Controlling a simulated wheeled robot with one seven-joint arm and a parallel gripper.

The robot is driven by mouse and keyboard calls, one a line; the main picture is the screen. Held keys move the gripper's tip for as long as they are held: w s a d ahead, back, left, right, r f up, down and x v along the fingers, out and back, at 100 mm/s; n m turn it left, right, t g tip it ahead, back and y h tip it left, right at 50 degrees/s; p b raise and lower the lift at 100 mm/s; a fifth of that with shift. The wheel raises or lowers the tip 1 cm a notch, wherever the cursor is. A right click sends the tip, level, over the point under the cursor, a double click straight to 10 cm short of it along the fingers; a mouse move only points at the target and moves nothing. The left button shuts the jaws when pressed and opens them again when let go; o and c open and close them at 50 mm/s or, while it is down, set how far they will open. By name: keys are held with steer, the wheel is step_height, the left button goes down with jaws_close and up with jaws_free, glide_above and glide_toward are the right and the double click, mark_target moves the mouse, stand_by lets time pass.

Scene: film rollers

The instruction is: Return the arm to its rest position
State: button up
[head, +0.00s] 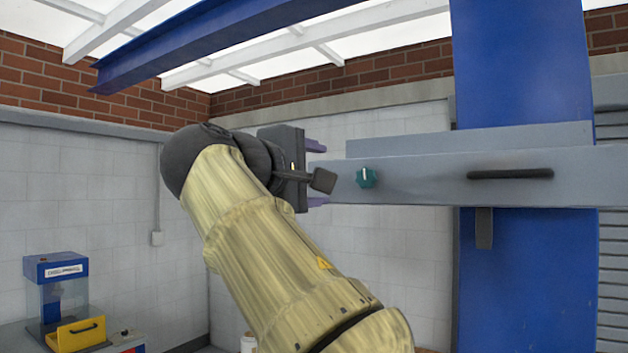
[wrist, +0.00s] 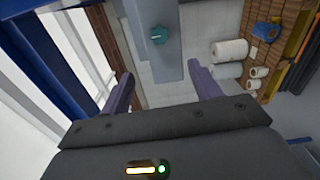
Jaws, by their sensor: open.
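My gripper (head: 318,174) is at the end of my raised arm in the head view, its purple fingers pointing right. In the wrist view my gripper (wrist: 163,92) shows two purple fingers spread wide apart with nothing between them. A teal knob (head: 367,178) sits on the grey beam (head: 420,172) just right of the fingers in the head view. The knob (wrist: 158,35) also shows in the wrist view, beyond the fingertips and apart from them.
A blue column (head: 525,270) stands at the right behind the grey beam, which carries a dark handle (head: 510,174). A blue machine with a yellow drawer (head: 82,334) stands at lower left. White rolls (wrist: 229,49) show at right in the wrist view.

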stand_by(0.4)
steer(key=w+f+n+g+y, duration=0.15)
steer(key=w+f, duration=0.25)
steer(key=f, duration=0.4)
steer(key=w+f+g+y, duration=0.15)
steer(key=w+f, duration=0.25)
steer(key=f, duration=0.4)
steer(key=d+f+m+g+y, duration=0.1)
steer(key=d+f+g+y, duration=0.25)
steer(key=f, duration=1.45)
steer(key=s+d+f+m+g+y, duration=0.1)
steer(key=s+d+f+m, duration=0.1)
steer(key=s+f+m, duration=0.2)
steer(key=s+d+f+m+g+y, duration=0.1)
steer(key=s+d+f+m+g, duration=0.1)
steer(key=s+f, duration=0.9)
steer(key=s+d+f+m+g+y, duration=0.2)
steer(key=s+f+m, duration=0.4)
steer(key=f, duration=0.7)
steer(key=shift+s+d+f, duration=0.25)
steer(key=shift+s+d, duration=0.55)
steer(key=shift+d, duration=0.05)
steer(key=shift+g, duration=0.25)
